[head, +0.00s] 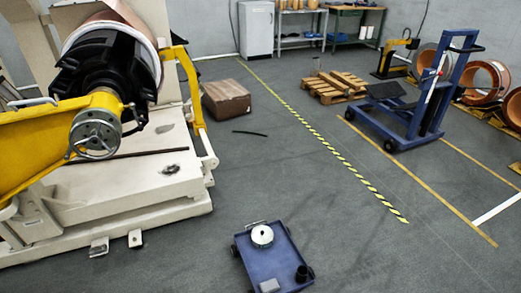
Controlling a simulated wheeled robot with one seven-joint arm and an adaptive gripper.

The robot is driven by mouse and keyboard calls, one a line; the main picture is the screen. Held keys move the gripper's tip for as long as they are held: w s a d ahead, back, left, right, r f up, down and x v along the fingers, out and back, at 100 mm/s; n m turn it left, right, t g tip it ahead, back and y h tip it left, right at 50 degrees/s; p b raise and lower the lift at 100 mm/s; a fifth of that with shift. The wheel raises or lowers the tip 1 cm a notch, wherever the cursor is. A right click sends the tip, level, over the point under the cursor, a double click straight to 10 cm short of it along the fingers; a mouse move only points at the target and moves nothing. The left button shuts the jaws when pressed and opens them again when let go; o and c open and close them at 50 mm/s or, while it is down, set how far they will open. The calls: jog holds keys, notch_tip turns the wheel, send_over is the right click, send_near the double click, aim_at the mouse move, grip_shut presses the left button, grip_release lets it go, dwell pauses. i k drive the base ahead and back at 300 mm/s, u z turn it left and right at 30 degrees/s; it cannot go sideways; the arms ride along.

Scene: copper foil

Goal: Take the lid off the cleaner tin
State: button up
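A small round pale metal tin (262,240), which looks like the cleaner tin, stands upright on a blue cart (251,264) at the bottom middle of the head view. Its top looks covered, with a small raised spot in the middle that may be a lid knob. The view is too small to tell how the lid sits. My gripper does not show in this view.
A dark round cup (302,273) and a pale grey block (270,286) also sit on the cart. A large cream and yellow machine (110,195) fills the left. A brown box (226,100) is behind. Open grey floor lies right of the cart.

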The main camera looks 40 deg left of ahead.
aim_at(262, 236)
jog(key=u, duration=0.65)
jog(key=i, duration=0.9)
jog(key=u, duration=1.3)
jog(key=i, duration=0.3)
jog(key=u, duration=0.2)
